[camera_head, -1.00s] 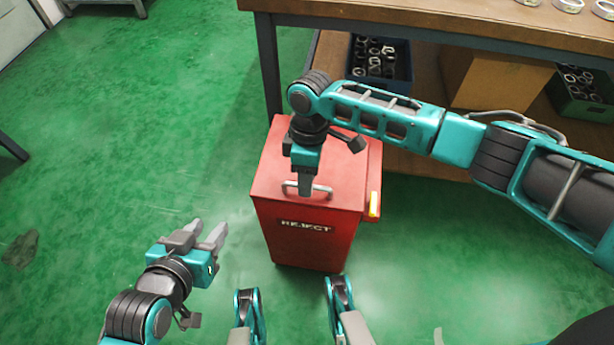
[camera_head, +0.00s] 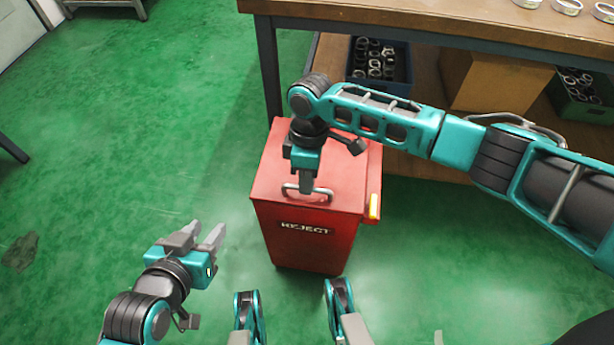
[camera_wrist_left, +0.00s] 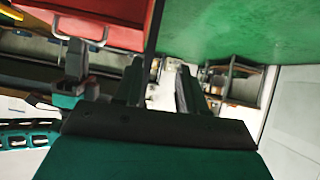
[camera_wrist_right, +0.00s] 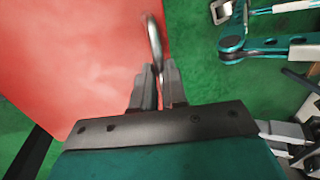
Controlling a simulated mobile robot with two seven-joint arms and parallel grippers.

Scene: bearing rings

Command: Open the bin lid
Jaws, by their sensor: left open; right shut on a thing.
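The red bin (camera_head: 310,245) marked REJECT stands on the green floor, its red lid (camera_head: 345,180) lying flat and closed on top. A grey bar handle (camera_head: 322,194) is on the lid near its front edge; it also shows in the right wrist view (camera_wrist_right: 153,42). My right gripper (camera_head: 305,190) points down from above and is shut on the handle; in the right wrist view its fingers (camera_wrist_right: 158,84) close around the bar. My left gripper (camera_head: 203,236) is open and empty, left of the bin and apart from it. The left wrist view also shows the bin lid (camera_wrist_left: 110,12) and handle (camera_wrist_left: 80,38).
A wooden workbench (camera_head: 420,22) stands behind the bin, with metal rings on top at the right. A blue crate (camera_head: 380,60), a cardboard box (camera_head: 495,80) and a green crate (camera_head: 585,98) sit on its lower shelf.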

